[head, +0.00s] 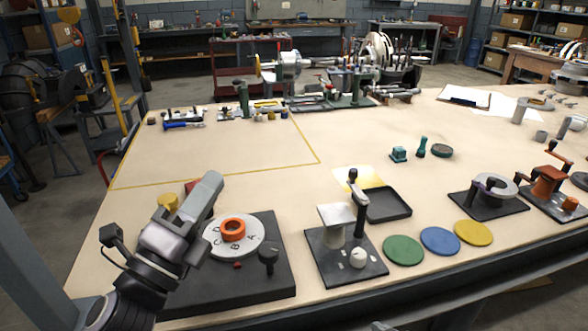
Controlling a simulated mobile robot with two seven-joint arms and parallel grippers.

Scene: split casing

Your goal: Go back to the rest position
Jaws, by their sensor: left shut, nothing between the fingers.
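My left gripper (205,192) comes in from the lower left and is held over the left part of the bench. Its fingers are shut with nothing seen between them. Beside it, partly behind my arm, is a black base plate (262,285) with a white lettered disc (248,245) and an orange ring (233,230) on it. The gripper looks apart from the ring. My right gripper does not show.
A black fixture (345,270) with a white block and an upright post stands at the front middle. Green (403,250), blue (440,241) and yellow (473,232) discs lie right of it. The yellow-taped area (220,155) is mostly clear. Machinery (345,75) stands at the back.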

